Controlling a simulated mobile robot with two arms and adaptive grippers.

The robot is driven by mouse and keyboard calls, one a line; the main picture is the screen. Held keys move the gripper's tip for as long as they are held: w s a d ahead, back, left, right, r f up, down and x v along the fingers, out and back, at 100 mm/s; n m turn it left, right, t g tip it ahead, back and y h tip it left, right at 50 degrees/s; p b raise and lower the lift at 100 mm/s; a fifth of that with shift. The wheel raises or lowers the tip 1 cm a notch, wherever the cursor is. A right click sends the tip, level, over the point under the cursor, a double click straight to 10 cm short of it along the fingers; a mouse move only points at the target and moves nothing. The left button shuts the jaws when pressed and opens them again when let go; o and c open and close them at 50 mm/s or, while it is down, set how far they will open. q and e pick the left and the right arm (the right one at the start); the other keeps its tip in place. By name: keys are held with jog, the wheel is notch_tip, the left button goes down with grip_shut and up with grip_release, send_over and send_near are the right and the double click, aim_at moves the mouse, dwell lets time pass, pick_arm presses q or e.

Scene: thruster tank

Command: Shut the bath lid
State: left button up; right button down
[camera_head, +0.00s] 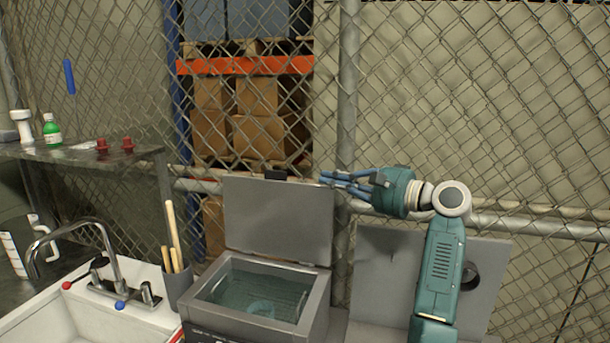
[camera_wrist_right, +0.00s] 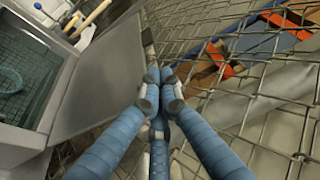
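The bath (camera_head: 262,292) is a grey metal tank with clear liquid and a wire basket inside. Its flat grey lid (camera_head: 277,220) stands open, nearly upright at the back edge, with a small dark handle (camera_head: 275,174) at the top. The lid also shows in the right wrist view (camera_wrist_right: 98,85), with the tank (camera_wrist_right: 35,80) at the left. My right gripper (camera_head: 328,180) is at the lid's upper right corner, pointing left. In the wrist view its blue fingers (camera_wrist_right: 160,78) meet at the tips with nothing between them, close to the lid's edge. My left gripper is not in view.
A wire fence (camera_head: 460,110) with a post (camera_head: 347,100) stands close behind the bath. A holder (camera_head: 178,285) with wooden handles and a white sink (camera_head: 95,315) with a tap are at the left. A grey panel (camera_head: 385,270) stands to the right.

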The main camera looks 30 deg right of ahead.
jog(key=shift+w+a+r, duration=0.25)
jog(key=shift+a, duration=0.05)
jog(key=p+x, duration=0.4)
jog(key=x, duration=0.4)
jog(key=shift+w+f, duration=0.1)
jog(key=shift+w, duration=0.1)
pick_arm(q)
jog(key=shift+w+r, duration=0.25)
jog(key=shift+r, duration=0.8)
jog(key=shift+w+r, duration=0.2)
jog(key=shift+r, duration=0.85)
pick_arm(e)
jog(key=shift+w+a+f, duration=0.1)
jog(key=shift+w+f, duration=0.05)
jog(key=shift+w, duration=0.2)
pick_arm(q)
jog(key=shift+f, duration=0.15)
